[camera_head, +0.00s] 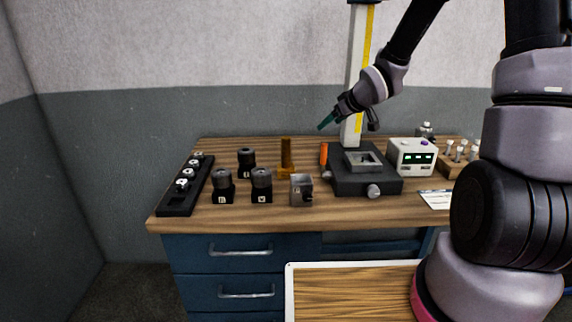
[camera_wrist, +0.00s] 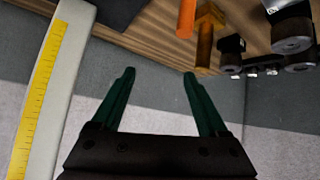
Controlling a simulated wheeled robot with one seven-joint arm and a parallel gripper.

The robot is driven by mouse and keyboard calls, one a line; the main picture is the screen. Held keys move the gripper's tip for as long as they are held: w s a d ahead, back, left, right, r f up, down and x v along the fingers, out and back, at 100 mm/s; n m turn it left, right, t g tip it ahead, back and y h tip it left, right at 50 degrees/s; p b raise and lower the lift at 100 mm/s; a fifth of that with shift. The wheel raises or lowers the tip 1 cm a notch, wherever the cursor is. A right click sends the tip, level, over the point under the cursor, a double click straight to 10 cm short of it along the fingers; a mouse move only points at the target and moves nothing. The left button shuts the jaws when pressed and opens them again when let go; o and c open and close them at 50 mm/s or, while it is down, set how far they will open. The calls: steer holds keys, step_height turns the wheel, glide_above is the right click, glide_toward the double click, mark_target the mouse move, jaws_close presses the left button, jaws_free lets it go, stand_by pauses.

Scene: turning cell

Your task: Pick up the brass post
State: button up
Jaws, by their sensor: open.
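The brass post (camera_head: 286,155) stands upright on a square foot on the wooden bench, left of the height gauge. It also shows in the wrist view (camera_wrist: 205,46), at the upper right, beyond the right fingertip. My gripper (camera_head: 327,121) is above the back of the bench, to the right of the post and higher than it, with green fingers pointing down and left. In the wrist view, the gripper (camera_wrist: 159,74) is open and empty, its two fingers apart. It is not touching the post.
An orange cylinder (camera_head: 323,153) stands between the post and the dark gauge base (camera_head: 378,183). Black blocks with grey rings (camera_head: 223,182) and a grey metal block (camera_head: 301,190) stand in front. A black rack (camera_head: 179,207) lies left; a white meter (camera_head: 411,157) stands right.

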steer(key=w+a+f+n+y, duration=0.1)
steer(key=a+f+n+y, duration=0.1)
steer(key=a+f+y, duration=0.5)
steer(key=h, duration=0.2)
glide_above(286, 157)
steer(key=d, duration=0.2)
steer(key=f, duration=0.2)
steer(key=x, duration=0.5)
steer(key=shift+w+a+r, duration=0.25)
steer(key=shift+a, duration=0.1)
jaws_close()
steer(key=shift+r, duration=0.2)
